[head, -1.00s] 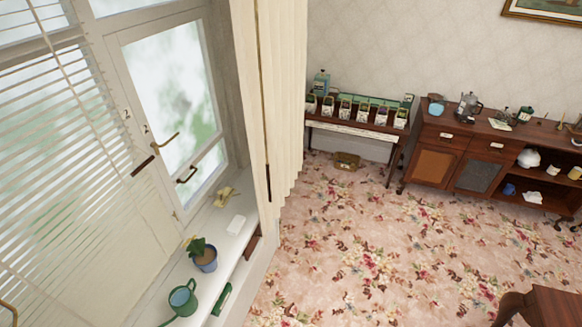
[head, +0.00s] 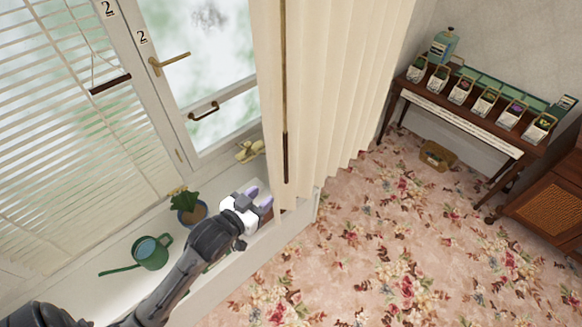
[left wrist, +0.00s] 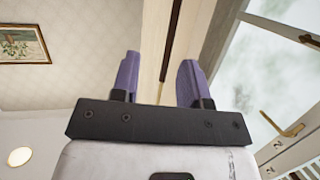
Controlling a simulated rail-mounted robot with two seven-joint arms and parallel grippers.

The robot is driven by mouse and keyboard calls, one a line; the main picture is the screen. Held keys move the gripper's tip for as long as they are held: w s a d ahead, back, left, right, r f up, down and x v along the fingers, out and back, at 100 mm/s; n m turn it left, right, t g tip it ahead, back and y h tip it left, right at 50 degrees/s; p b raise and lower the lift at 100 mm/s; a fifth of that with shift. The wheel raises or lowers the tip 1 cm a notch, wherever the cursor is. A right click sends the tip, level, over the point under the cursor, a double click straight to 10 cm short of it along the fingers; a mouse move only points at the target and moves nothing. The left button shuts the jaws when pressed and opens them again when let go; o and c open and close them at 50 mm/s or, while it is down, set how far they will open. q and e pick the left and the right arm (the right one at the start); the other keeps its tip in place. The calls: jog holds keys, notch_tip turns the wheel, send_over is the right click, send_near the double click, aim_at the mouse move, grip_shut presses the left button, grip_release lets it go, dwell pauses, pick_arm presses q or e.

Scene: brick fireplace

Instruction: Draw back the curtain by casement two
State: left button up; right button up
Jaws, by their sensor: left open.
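The cream pleated curtain (head: 345,85) hangs at the right side of casement two (head: 205,60), which is marked with a 2. A long dark wand (head: 286,130) hangs down the curtain's window-side edge. My left gripper (head: 261,198) is open, with purple fingers, above the sill just left of the wand's lower end. In the left wrist view, the wand (left wrist: 171,45) and a strip of curtain (left wrist: 154,35) show in the gap between the open fingers (left wrist: 158,80). I cannot tell how far beyond the fingertips the wand is. My right gripper is not in view.
On the sill stand a potted plant (head: 189,208), a green watering can (head: 150,252) and a small yellowish object (head: 249,150). Casement two has a brass handle (head: 172,63) and a dark pull (head: 204,110). A narrow table (head: 455,120) with seed packets stands beyond the curtain.

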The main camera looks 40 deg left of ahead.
pick_arm(q)
jog(key=w+a+r+t+b, duration=0.1)
jog(key=w+a+t+b, duration=0.1)
jog(key=w, duration=1.4)
jog(key=shift+w+a+t, duration=0.3)
jog(key=shift+a+t, duration=0.2)
jog(key=shift+a, duration=0.2)
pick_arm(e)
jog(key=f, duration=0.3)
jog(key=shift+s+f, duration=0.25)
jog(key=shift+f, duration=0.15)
pick_arm(q)
jog(key=shift+c, duration=0.5)
grip_shut()
